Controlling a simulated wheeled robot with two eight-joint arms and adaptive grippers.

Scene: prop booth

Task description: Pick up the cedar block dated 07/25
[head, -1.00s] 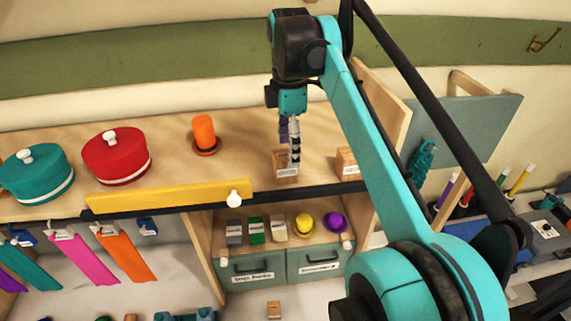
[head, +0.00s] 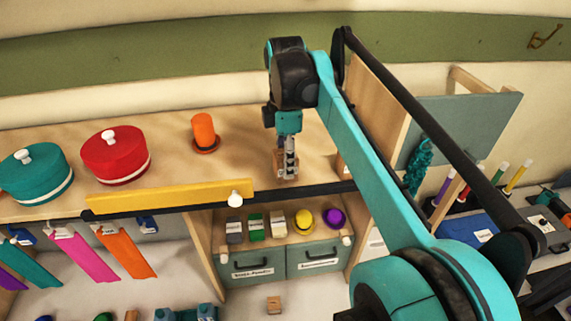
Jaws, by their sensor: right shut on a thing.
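My right gripper (head: 287,172) points down over the top shelf and is shut on a small wooden block (head: 279,168). The fingers cover much of this block, and its date is too small to read. I cannot tell whether it still touches the shelf. A second wooden block (head: 341,166) stands to its right, mostly hidden behind my right arm. Another small wooden block (head: 274,306) lies on the lower surface at the bottom. No date is legible on any block. My left gripper is not in view.
The top shelf (head: 240,165) also holds a red lidded box (head: 115,155), a teal one (head: 36,175) and an orange cylinder (head: 204,131). A yellow bar (head: 170,197) runs along its front edge. Small items and grey-green drawers (head: 253,261) are below.

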